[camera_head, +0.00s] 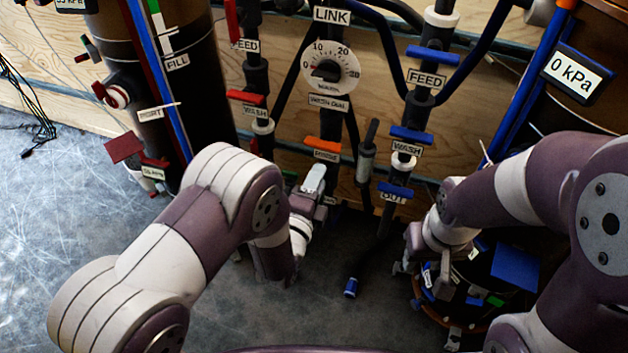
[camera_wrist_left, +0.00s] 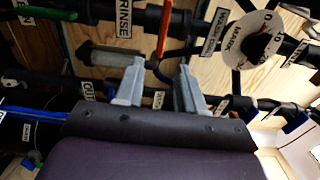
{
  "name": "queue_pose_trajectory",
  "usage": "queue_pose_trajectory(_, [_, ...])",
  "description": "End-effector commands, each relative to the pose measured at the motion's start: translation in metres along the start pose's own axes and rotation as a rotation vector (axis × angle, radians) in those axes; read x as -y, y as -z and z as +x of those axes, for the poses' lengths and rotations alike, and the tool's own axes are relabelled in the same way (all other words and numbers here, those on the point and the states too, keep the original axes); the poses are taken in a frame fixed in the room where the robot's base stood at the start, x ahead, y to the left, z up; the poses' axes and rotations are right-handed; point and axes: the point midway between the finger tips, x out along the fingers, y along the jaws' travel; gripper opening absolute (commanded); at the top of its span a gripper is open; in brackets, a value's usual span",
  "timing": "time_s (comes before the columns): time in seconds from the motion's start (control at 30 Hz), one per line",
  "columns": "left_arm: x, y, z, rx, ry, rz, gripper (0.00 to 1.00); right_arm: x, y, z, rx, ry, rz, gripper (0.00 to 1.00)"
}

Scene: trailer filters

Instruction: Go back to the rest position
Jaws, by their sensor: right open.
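My left gripper (camera_head: 314,180) is in front of the pipe panel, just below the orange RINSE handle (camera_head: 323,144). In the left wrist view its two grey fingers (camera_wrist_left: 160,75) stand apart with nothing gripped between them. The orange handle (camera_wrist_left: 163,28) shows beyond the fingertips there. My right gripper (camera_head: 420,272) is low at the right, over a dark round container (camera_head: 485,305), and its jaws are apart. Part of the container is hidden by my right arm.
The panel carries a WASH DIAL (camera_head: 330,68), red handles (camera_head: 246,97) on the left and blue handles (camera_head: 411,134) on the right. A dark cylinder (camera_head: 170,60) stands at the left. A 0 kPa display (camera_head: 571,74) is upper right.

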Motion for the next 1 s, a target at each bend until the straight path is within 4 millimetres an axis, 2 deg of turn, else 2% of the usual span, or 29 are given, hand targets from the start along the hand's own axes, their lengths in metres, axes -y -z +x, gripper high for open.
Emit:
queue_pose_trajectory(0.1, [0.001, 0.0, -0.015, 0.001, 0.0, 0.0, 0.38, 0.0, 0.0, -0.004, 0.0, 0.0, 0.0, 0.43])
queue_pose_trajectory(0.2, [0.0, 0.0, -0.02, 0.001, 0.0, 0.001, 0.38, 0.0, 0.0, -0.004, 0.0, 0.0, 0.0, 0.43])
queue_pose_trajectory(0.67, [-0.001, 0.0, -0.02, 0.001, 0.001, -0.003, 0.38, 0.0, 0.0, -0.004, 0.0, 0.0, 0.0, 0.43])
queue_pose_trajectory(0.73, [-0.004, 0.0, -0.02, 0.001, -0.015, -0.054, 0.38, 0.0, 0.0, -0.004, 0.0, 0.0, 0.0, 0.43])
queue_pose_trajectory(0.77, [-0.013, 0.0, -0.021, 0.002, -0.057, -0.107, 0.38, 0.0, 0.0, -0.003, 0.0, 0.0, 0.0, 0.43])
queue_pose_trajectory(0.8, [-0.033, 0.001, -0.024, 0.009, -0.155, -0.201, 0.38, 0.0, 0.0, -0.003, 0.0, 0.0, 0.0, 0.43])
queue_pose_trajectory(0.9, [-0.09, 0.005, -0.052, 0.105, -0.523, -0.507, 0.38, 0.0, 0.0, -0.004, 0.0, 0.0, 0.0, 0.43])
queue_pose_trajectory(0.97, [-0.105, 0.001, -0.074, 0.244, -0.731, -0.703, 0.38, 0.0, 0.0, -0.004, 0.0, 0.0, 0.0, 0.43])
queue_pose_trajectory(1.0, [-0.109, -0.006, -0.091, 0.361, -0.844, -0.818, 0.38, 0.0, 0.0, -0.004, 0.0, 0.0, 0.0, 0.43])
